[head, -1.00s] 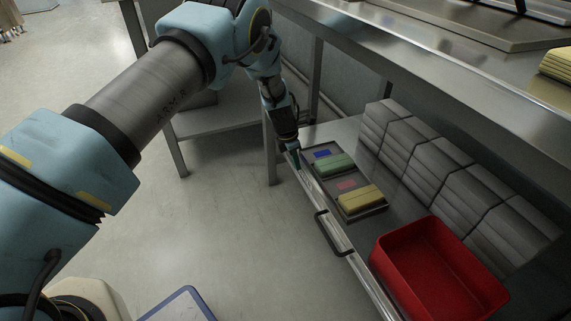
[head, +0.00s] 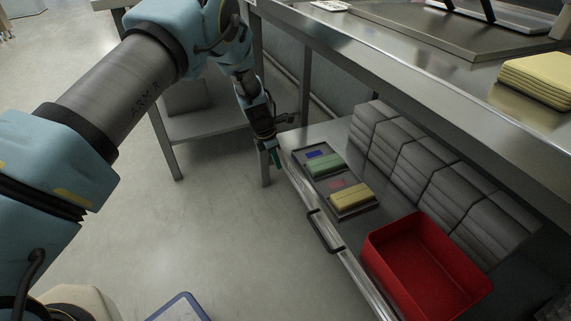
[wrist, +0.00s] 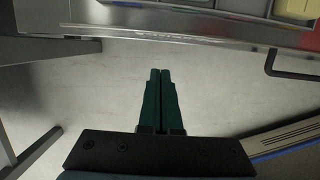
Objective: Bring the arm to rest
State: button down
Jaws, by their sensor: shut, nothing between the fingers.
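My gripper (head: 275,160) is at the end of my blue arm, at the front left of the open drawer in the head view. In the wrist view its two green fingers (wrist: 159,100) are together with nothing between them, over bare floor. The drawer's front edge (wrist: 170,32) crosses the top of that view, apart from the fingers.
The open drawer (head: 312,207) holds a grey tray with a green block (head: 325,164) and a yellow block (head: 351,195), a red bin (head: 378,262) and grey stacks (head: 405,150). Its handle (head: 322,232) sticks out. A steel counter (head: 420,85) stands above.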

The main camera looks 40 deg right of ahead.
jog(key=w+a+r+m+p, duration=0.1)
jog(key=w+a+r+m, duration=0.1)
jog(key=w+a+r, duration=0.45)
jog(key=w+a+r+m, duration=0.1)
jog(key=w+a+r, duration=0.3)
jog(key=a+r, duration=0.5)
jog(key=w+a+r+m+t, duration=0.15)
jog(key=a+r, duration=0.25)
jog(key=a, duration=0.4)
jog(key=w+a+r+m, duration=0.1)
jog(key=a+r+m, duration=0.25)
jog(key=a, duration=0.45)
jog(key=s+a+r+m+y, duration=0.15)
jog(key=s+a, duration=0.25)
jog(key=a, duration=0.4)
jog(key=s+a+r+m+t, duration=0.1)
jog(key=s+a+r+m, duration=0.25)
jog(key=a, duration=0.45)
jog(key=s+a+r+m+y, duration=0.15)
jog(key=s+a, duration=0.25)
jog(key=a, duration=0.4)
notch_tip(320, 180, up, 30)
jog(key=p, duration=3)
jog(key=shift+r+h, duration=0.2)
jog(key=shift+h, duration=0.1)
jog(key=shift+a+m, duration=0.1)
jog(key=shift+m, duration=0.15)
